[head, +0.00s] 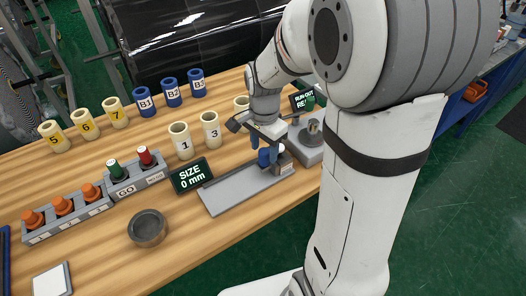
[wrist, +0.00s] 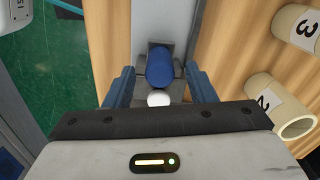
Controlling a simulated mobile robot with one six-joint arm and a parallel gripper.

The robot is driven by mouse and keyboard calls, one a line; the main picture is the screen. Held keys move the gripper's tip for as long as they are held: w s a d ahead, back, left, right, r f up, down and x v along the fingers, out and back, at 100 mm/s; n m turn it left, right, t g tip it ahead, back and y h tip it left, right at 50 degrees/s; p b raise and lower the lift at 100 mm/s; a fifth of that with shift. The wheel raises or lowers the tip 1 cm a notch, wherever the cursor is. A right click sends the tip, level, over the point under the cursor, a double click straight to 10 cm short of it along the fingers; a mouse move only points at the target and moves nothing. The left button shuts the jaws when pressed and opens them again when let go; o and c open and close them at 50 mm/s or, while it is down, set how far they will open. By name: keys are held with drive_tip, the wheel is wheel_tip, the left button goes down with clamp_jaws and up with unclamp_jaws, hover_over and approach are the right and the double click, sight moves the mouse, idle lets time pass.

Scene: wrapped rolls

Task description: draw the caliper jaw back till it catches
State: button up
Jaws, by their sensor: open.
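The caliper (head: 240,196) is a flat grey plate on the wooden bench, below and left of my arm. Its display (head: 190,176) reads "SIZE 0 mm". The jaw's blue rounded handle (wrist: 159,66) stands between my fingers in the wrist view, with a white round piece (wrist: 159,99) just below it. My gripper (head: 265,148) is over the right end of the caliper. In the wrist view my gripper (wrist: 159,82) is open, with a blue finger on each side of the handle and visible gaps. The jaw's contact faces are mostly hidden by my gripper.
Cream rolls marked 1 (head: 181,141) and 3 (head: 210,131) stand close behind the caliper. A second display (head: 303,99) and a grey fixture (head: 308,145) are at its right. A GO rack (head: 137,184) and a round metal cup (head: 148,229) lie left.

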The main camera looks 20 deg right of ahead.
sight(266, 161)
drive_tip(key=shift+f, duration=1.5)
drive_tip(key=shift+c, duration=0.3)
clamp_jaws()
